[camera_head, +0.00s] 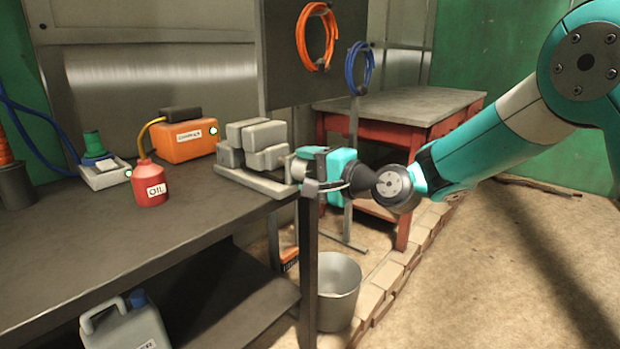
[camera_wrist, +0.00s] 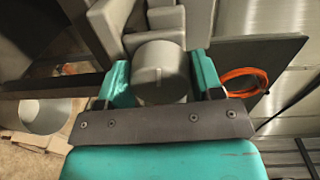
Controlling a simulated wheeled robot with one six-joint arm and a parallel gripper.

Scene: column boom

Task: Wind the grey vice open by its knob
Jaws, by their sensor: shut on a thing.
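The grey vice (camera_head: 256,143) stands on the right end of the dark workbench. Its block-like jaws sit on a flat grey base, and a narrow gap shows between the blocks. The vice body also shows at the top of the wrist view (camera_wrist: 150,15). Its round grey knob (camera_wrist: 162,72) faces the wrist camera, with a pale mark line running upright on its face. My gripper (camera_head: 308,170) is at the bench's right end, with its teal fingers on both sides of the knob, shut on it. In the head view the gripper partly hides the knob.
A red oil can (camera_head: 149,185), an orange box (camera_head: 190,138) and a small tray (camera_head: 105,172) stand left of the vice. A grey bucket (camera_head: 338,290) stands on the floor below my gripper. A red table (camera_head: 400,107) stands behind. Floor at right is clear.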

